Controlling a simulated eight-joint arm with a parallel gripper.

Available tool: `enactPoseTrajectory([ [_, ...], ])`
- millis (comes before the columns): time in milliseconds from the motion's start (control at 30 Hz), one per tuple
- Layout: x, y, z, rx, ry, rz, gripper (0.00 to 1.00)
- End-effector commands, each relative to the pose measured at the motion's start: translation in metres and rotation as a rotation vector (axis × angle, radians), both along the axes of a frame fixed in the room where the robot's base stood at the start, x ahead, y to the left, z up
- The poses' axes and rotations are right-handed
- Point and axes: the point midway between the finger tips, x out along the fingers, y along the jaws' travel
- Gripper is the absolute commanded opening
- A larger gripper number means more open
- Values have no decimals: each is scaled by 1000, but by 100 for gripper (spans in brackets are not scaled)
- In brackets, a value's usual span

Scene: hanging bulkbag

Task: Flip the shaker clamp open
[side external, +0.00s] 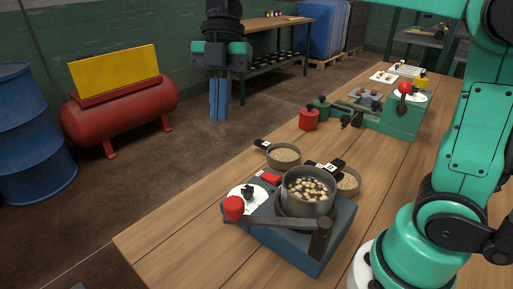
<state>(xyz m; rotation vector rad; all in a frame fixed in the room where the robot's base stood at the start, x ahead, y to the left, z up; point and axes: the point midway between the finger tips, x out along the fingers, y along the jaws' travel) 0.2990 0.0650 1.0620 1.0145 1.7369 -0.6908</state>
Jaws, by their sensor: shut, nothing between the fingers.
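The shaker (303,256) is a dark blue box on the wooden table in the lower middle of the side external view. A metal pot (308,205) with pale chunks inside stands on it. The clamp (275,225) looks like a grey bar lying low across the shaker's front, from a post at the right to a red knob (234,207) at the left. My gripper (219,116) points down with its blue fingers together and empty. It hangs high at the upper left, well apart from the shaker and the clamp.
Two pans of grain (284,157) (349,182) stand close behind the pot. Red (308,120) and green weights and a green device (402,118) with a red knob are farther back. Table is clear left of the shaker. A red tank (120,107) and blue barrel (25,130) stand on the floor.

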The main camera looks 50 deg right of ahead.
Motion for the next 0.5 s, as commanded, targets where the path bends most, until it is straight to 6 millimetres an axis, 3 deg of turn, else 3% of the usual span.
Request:
enactPoseTrajectory([
  [200, 4, -4, 14, -1, 0, -1, 0],
  [500, 4, -4, 15, -1, 0, -1, 0],
])
